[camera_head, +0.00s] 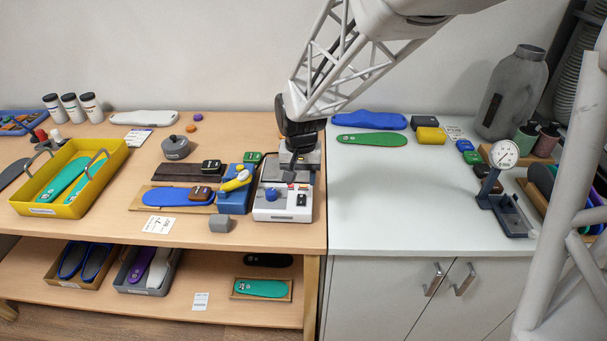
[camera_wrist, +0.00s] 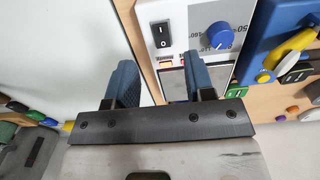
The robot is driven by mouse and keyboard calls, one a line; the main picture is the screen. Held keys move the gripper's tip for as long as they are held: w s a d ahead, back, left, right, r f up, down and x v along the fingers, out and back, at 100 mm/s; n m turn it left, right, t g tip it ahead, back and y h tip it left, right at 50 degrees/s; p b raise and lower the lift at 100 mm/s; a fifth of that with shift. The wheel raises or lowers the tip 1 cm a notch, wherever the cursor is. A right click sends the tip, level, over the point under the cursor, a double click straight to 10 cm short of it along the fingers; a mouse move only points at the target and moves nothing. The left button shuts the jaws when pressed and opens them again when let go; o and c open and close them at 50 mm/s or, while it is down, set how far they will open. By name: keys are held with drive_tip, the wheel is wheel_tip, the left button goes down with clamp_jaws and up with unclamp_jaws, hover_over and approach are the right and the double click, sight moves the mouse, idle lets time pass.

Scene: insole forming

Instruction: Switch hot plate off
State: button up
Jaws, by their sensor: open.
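The hot plate (camera_head: 265,214) is a white box near the right end of the wooden table. Its front panel carries a blue knob (camera_head: 271,195) and a black rocker switch (camera_head: 301,200). The wrist view shows the rocker switch (camera_wrist: 160,34) with white I and O marks, the blue knob (camera_wrist: 220,36) beside it, and a small orange-red light (camera_wrist: 166,63). My gripper (camera_head: 298,180) hangs over the hot plate and hides part of its top. In the wrist view my gripper (camera_wrist: 160,82) is open and empty, its two blue fingers apart. I cannot tell which way the switch is set.
A blue press with a yellow handle (camera_head: 238,180) stands close to the left of the hot plate. The white counter (camera_head: 360,210) to the right has clear room. A gauge stand (camera_head: 503,155) is farther right.

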sight(301, 204)
drive_tip(key=shift+f, duration=0.2)
drive_tip(key=shift+f, duration=3.7)
